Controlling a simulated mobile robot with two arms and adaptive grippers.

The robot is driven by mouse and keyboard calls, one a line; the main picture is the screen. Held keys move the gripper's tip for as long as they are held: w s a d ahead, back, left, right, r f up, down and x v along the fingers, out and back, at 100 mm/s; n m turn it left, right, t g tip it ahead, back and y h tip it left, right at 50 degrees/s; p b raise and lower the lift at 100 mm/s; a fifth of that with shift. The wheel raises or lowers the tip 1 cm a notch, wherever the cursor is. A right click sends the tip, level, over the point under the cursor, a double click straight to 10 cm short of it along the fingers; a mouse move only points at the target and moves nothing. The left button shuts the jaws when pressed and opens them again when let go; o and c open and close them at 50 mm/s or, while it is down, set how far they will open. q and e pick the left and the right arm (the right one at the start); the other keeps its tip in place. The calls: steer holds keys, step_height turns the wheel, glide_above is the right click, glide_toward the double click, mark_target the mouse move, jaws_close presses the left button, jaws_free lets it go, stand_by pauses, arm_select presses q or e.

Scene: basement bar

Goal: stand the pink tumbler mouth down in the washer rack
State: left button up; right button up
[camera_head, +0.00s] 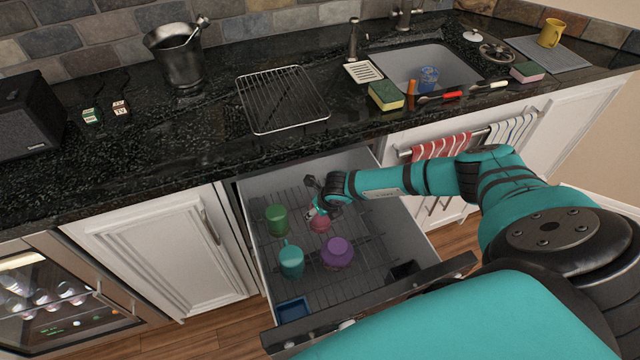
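The pink tumbler (320,224) is in the wire washer rack (370,227) of the pulled-out drawer, toward its back. It looks roughly upright, but my gripper covers part of it, and I cannot tell which way its mouth faces. My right gripper (312,197) is just above and behind the tumbler, its fingers spread apart. The lower finger overlaps the tumbler's upper edge in the picture; I cannot tell whether they touch. My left gripper is not in view.
In the rack, a green cup (276,220), a teal mug (291,262) and a purple cup (337,252) stand near the tumbler. A blue container (292,309) is at the front left. The counter edge overhangs the drawer's back. A wire cooling rack (282,99) lies on the counter.

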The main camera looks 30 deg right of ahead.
steer(key=shift+f+b, duration=0.3)
steer(key=shift+f, duration=0.2)
stand_by(0.3)
steer(key=o, duration=1.5)
steer(key=shift+o, duration=0.2)
steer(key=p+v, duration=0.4)
steer(key=v, duration=1.5)
steer(key=shift+w+r, duration=0.25)
